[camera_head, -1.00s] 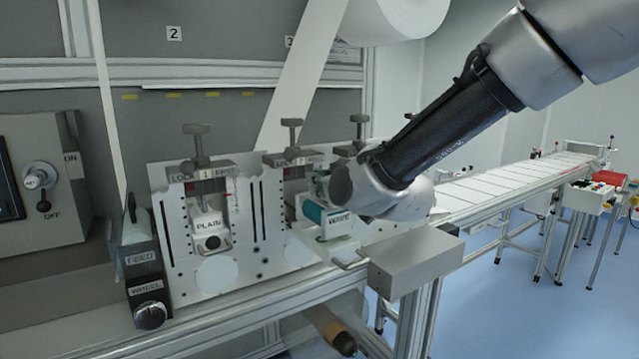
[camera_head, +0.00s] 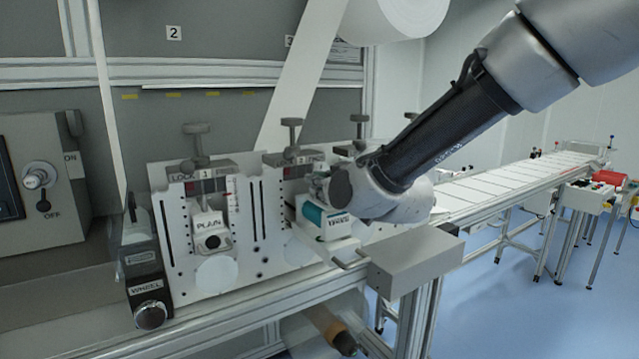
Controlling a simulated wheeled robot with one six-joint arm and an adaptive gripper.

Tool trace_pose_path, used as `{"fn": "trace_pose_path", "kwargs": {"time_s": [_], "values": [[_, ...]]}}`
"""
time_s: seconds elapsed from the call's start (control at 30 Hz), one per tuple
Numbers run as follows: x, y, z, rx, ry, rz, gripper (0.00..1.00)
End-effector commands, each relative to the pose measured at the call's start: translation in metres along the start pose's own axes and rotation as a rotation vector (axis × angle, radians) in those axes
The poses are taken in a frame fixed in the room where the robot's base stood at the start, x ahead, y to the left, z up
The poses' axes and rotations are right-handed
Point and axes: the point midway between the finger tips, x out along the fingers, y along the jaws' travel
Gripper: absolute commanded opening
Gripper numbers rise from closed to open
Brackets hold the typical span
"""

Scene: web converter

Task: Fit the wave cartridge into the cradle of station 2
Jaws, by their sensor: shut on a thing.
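The wave cartridge (camera_head: 322,222), a teal and white block with a small blurred label, is at station 2 in front of the white panel. My gripper (camera_head: 325,200) is shut on it from the right; its fingers are mostly hidden by my wrist. The station 2 unit (camera_head: 292,172) has a clamp screw on top and a dark slot. Its cradle is largely hidden behind the cartridge and my wrist, so I cannot tell whether the cartridge is seated. A white ledge (camera_head: 338,250) shows just below the cartridge.
Station 1 at left holds a white cartridge marked PLAIN (camera_head: 211,232). A grey box (camera_head: 415,262) with a bent handle stands close at the lower right. A white web (camera_head: 303,75) runs down behind the stations. A conveyor (camera_head: 500,185) extends to the right.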

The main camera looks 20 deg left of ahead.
Motion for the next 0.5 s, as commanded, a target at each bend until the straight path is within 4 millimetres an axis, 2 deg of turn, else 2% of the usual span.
{"fn": "trace_pose_path", "kwargs": {"time_s": [0.5], "values": [[0.002, -0.002, 0.012, 0.001, 0.001, 0.0, 0.0]]}}
